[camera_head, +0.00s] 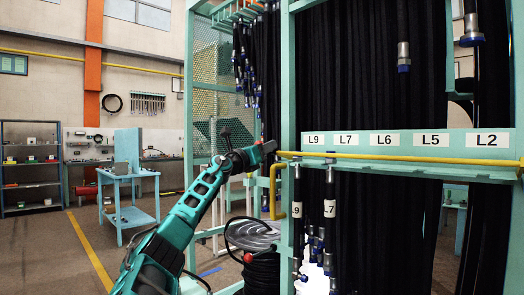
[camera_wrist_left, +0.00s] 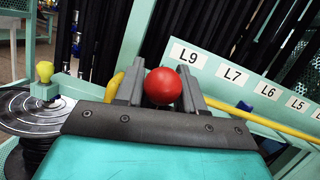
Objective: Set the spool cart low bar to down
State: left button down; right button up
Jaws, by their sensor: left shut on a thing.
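A yellow bar (camera_head: 400,158) runs level across the front of the teal label rail on the hose rack, and it also shows in the left wrist view (camera_wrist_left: 275,124). My left gripper (camera_head: 268,147) is at the left end of this bar. In the left wrist view my left gripper (camera_wrist_left: 163,90) is shut on a red ball knob (camera_wrist_left: 163,85), which sits between its two grey fingers. The knob's join to the bar is hidden. A bent yellow tube (camera_head: 275,190) hangs just below the gripper. My right gripper is out of view.
Black hoses (camera_head: 370,80) hang behind the teal label rail (camera_head: 455,143), marked L9 to L2. A metal disc (camera_head: 252,233) tops a coil of hose (camera_head: 262,270) below my left arm. A teal side table (camera_head: 128,176) and a dark shelf (camera_head: 30,165) stand left. Floor between is open.

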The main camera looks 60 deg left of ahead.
pick_arm(q)
jog(key=shift+t+y, duration=0.4)
jog(key=shift+t, duration=0.4)
jog(key=f+b, duration=0.4)
jog(key=b, duration=0.1)
jog(key=shift+s+f, duration=0.2)
jog(key=shift+f, duration=0.05)
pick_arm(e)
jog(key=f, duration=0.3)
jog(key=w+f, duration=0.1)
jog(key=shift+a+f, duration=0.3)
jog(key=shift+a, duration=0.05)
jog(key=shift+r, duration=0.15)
pick_arm(q)
jog(key=c, duration=0.8)
grip_release()
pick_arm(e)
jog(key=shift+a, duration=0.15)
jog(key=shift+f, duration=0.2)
